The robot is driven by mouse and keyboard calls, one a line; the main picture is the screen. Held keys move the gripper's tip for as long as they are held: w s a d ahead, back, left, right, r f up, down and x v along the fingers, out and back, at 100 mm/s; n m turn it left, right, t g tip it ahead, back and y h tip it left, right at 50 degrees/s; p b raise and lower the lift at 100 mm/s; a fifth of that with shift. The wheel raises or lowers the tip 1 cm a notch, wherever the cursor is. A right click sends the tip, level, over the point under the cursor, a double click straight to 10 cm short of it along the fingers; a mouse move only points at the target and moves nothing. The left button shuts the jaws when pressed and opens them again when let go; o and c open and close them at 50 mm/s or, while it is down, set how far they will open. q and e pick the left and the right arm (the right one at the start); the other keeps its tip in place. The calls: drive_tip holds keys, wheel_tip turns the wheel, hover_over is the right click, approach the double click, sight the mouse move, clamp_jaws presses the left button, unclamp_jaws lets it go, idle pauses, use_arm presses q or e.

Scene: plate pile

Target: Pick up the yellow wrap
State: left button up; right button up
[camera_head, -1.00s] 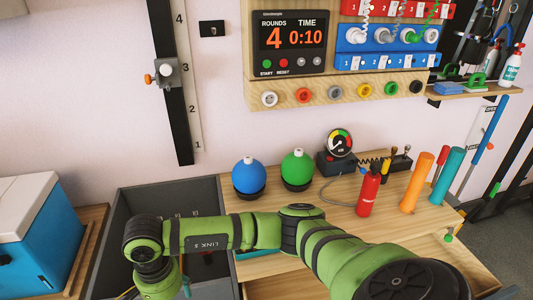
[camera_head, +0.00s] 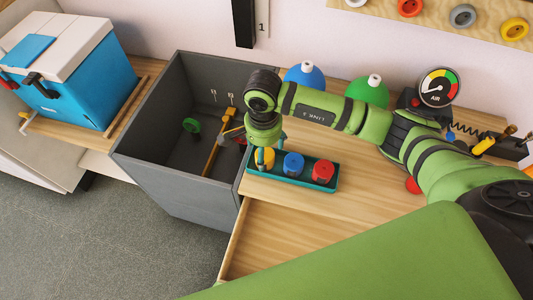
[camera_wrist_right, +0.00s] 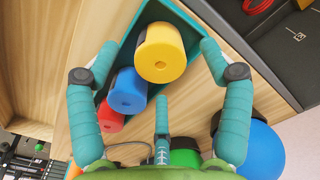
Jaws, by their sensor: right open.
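The yellow wrap (camera_head: 266,159) is a short roll at the left end of a teal tray (camera_head: 298,183), with a blue roll (camera_head: 293,165) and a red roll (camera_head: 323,172) beside it. In the right wrist view, the yellow wrap (camera_wrist_right: 161,53) shows its round end with a centre hole. My right gripper (camera_wrist_right: 158,62) is open. Its teal fingers are spread on both sides of the yellow wrap, with a third finger below it in the picture. Whether any finger touches the wrap, I cannot tell. In the head view, the arm partly hides the wrap. My left gripper does not show.
A deep grey bin (camera_head: 148,160) stands left of the tray, with a green-knobbed item (camera_head: 191,126) inside. Blue (camera_head: 306,76) and green (camera_head: 370,92) domes and a gauge (camera_head: 438,87) stand behind my right arm. The wooden surface in front of the tray is clear.

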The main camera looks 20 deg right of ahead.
drive_tip(key=shift+f, duration=1.3)
drive_tip(key=shift+d, duration=0.1)
drive_tip(key=c, duration=1.2)
drive_tip(key=shift+c, duration=0.3)
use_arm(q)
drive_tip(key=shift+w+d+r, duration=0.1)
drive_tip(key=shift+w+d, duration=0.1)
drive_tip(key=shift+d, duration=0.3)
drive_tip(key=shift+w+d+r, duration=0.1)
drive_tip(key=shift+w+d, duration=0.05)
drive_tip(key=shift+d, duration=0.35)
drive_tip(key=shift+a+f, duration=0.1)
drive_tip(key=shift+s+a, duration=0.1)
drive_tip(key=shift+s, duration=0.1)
use_arm(e)
drive_tip(key=shift+r, duration=0.15)
